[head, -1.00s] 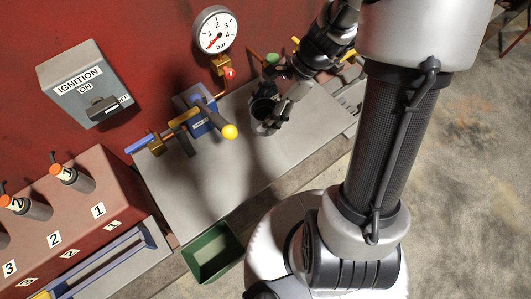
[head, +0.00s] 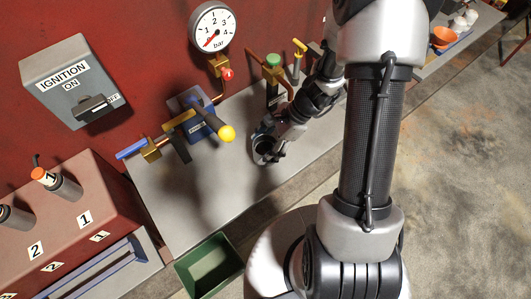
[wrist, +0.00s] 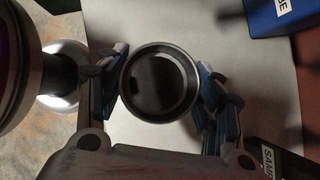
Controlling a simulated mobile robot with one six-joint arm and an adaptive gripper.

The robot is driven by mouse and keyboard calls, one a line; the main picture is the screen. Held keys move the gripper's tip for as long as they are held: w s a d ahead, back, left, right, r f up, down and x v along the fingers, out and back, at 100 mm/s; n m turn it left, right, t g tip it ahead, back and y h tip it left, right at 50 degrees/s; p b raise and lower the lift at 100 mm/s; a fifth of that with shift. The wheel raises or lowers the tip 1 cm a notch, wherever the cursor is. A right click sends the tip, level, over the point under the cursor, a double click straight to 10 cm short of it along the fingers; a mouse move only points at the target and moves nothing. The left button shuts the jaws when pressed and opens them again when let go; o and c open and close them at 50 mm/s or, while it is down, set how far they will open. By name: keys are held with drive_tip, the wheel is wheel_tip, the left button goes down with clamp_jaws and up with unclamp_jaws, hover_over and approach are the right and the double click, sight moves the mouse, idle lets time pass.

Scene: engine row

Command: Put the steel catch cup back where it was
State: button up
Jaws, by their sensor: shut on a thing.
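The steel catch cup is a round, open-topped cup with a dark inside. In the wrist view the cup (wrist: 160,84) sits between the two fingers of my gripper (wrist: 163,78), which is shut on its sides. In the head view the cup (head: 264,148) and my gripper (head: 276,146) are over the grey bench (head: 225,165), close to its front edge and right of the yellow knob (head: 227,133). The cup looks about upright. I cannot tell whether its base touches the bench. My fingers hide part of it.
A blue valve block (head: 197,113) with pipework stands left of the cup. A green-topped fitting (head: 273,62) is behind. A pressure gauge (head: 211,28) and ignition box (head: 76,80) hang on the red wall. A green bin (head: 208,268) is below the bench front.

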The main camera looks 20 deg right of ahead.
sight(265, 151)
drive_tip(key=shift+f+b, duration=0.7)
drive_tip(key=shift+f, duration=1.25)
drive_tip(key=shift+f, duration=0.2)
drive_tip(key=o, duration=1.2)
drive_tip(key=shift+r, duration=0.1)
